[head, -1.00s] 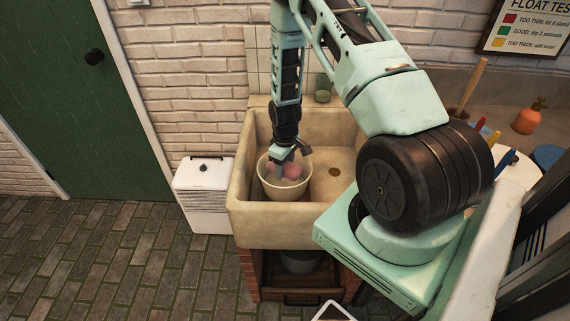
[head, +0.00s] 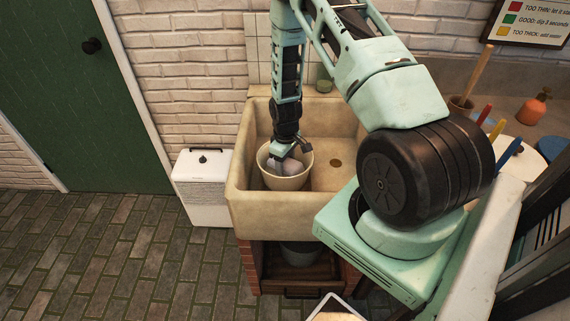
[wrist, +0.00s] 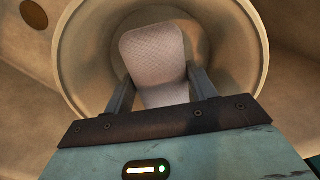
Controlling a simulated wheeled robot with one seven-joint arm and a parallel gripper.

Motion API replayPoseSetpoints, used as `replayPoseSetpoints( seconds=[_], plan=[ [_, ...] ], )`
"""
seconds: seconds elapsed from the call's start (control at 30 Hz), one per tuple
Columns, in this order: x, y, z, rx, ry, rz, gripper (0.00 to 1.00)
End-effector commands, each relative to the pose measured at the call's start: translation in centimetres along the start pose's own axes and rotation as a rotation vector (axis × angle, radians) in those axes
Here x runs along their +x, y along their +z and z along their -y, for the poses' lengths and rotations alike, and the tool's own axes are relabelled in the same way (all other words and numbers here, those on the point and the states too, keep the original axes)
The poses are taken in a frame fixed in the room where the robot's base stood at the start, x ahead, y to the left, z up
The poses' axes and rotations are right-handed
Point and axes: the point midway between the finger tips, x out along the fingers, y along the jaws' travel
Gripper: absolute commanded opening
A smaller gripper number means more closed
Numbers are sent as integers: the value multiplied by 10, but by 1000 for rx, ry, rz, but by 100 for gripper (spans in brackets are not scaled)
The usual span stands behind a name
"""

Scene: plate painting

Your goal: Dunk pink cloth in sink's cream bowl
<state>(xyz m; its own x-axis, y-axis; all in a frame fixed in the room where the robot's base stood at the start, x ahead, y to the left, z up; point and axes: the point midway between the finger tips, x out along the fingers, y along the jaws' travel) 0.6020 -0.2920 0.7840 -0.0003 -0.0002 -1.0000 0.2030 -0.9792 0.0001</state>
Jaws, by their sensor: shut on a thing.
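The cream bowl (head: 285,183) stands upright in the left part of the stone sink (head: 245,210). My gripper (head: 288,158) points down into the bowl's mouth. In the wrist view my gripper (wrist: 160,78) has its two dark fingers on either side of a folded cloth (wrist: 153,50), shut on it. The cloth looks pale greyish pink there and grey in the head view (head: 286,168). It sits within the rim of the bowl (wrist: 85,55). I cannot tell how deep it is or whether it touches the bottom.
The sink's drain (head: 336,162) and clear floor lie right of the bowl. A white bin (head: 203,190) stands left of the sink. A grey bucket (head: 300,254) is below it. Right of my arm are an orange bottle (head: 532,108) and coloured-handled tools (head: 508,152).

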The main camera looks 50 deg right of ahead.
Motion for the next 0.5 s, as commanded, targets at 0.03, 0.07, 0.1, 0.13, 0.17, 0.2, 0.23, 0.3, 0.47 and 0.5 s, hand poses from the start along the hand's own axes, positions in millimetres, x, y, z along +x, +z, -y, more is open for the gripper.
replayPoseSetpoints(
  seconds=[0.03,0.07,0.1,0.13,0.17,0.2,0.23,0.3,0.47,0.5],
  plan=[
    [-2,0,0,0,0,0,35],
    [-3,0,0,0,0,0,35],
    [-5,0,0,0,0,0,35],
    [-7,0,0,0,0,0,35],
    [-9,0,0,0,0,0,35],
    [-12,0,0,0,0,0,35],
    [-15,0,0,0,0,0,35],
    [-20,0,0,0,0,0,35],
    [-33,0,0,0,0,-1,35],
    [-36,0,0,0,0,-1,35]
  ],
)
